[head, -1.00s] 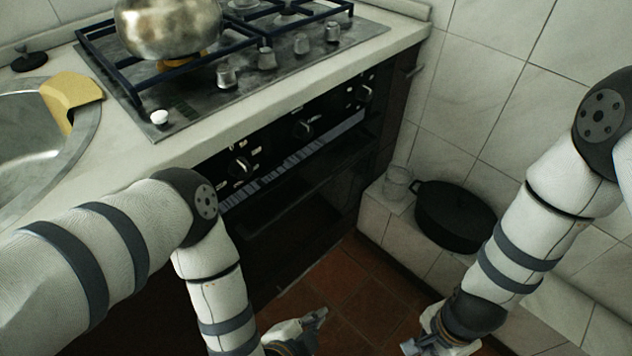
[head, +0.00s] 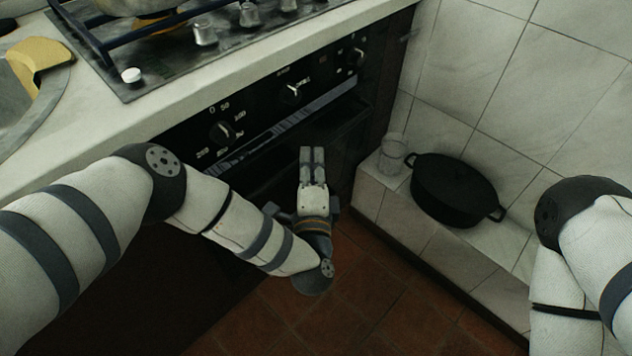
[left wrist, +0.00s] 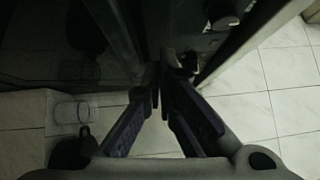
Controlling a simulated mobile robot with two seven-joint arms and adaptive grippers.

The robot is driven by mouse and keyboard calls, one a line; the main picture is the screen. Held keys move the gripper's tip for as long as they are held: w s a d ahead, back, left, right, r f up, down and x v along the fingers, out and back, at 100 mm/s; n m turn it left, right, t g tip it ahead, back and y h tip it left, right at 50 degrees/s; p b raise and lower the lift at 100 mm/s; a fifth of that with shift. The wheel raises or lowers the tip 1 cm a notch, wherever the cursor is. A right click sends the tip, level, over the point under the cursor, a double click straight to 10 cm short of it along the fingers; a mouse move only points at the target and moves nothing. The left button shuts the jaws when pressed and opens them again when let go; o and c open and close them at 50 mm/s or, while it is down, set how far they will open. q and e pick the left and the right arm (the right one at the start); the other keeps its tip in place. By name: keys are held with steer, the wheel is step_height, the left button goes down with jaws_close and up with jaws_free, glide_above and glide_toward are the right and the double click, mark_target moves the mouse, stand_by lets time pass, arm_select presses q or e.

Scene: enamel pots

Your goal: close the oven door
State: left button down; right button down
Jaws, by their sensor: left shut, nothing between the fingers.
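The oven door (head: 345,133) is a dark panel below the black control panel (head: 285,95) in the head view. It seems to stand partly open, but dark shading hides its exact angle. My left gripper (head: 312,152) is shut and empty in front of the oven, its fingers pointing at the upper part of the door. I cannot tell whether the fingertips touch it. In the left wrist view, the fingers (left wrist: 160,88) come together beside dark oven surfaces. My right gripper is out of the picture; only my right arm shows at the right edge.
A black pot (head: 455,190) and a glass jar (head: 392,155) stand on a tiled ledge (head: 425,235) right of the oven. The counter (head: 70,130) and hob (head: 190,60) lie above it. Red floor tiles (head: 370,300) below are clear.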

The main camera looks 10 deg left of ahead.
mark_target(301, 132)
arm_select(q)
steer(key=shift+w+a+r, duration=0.1)
steer(key=shift+w+a, duration=0.35)
steer(key=shift+a, duration=0.2)
steer(key=shift+w+a+r, duration=0.1)
steer(key=shift+w+a, duration=0.3)
steer(key=shift+a, duration=0.2)
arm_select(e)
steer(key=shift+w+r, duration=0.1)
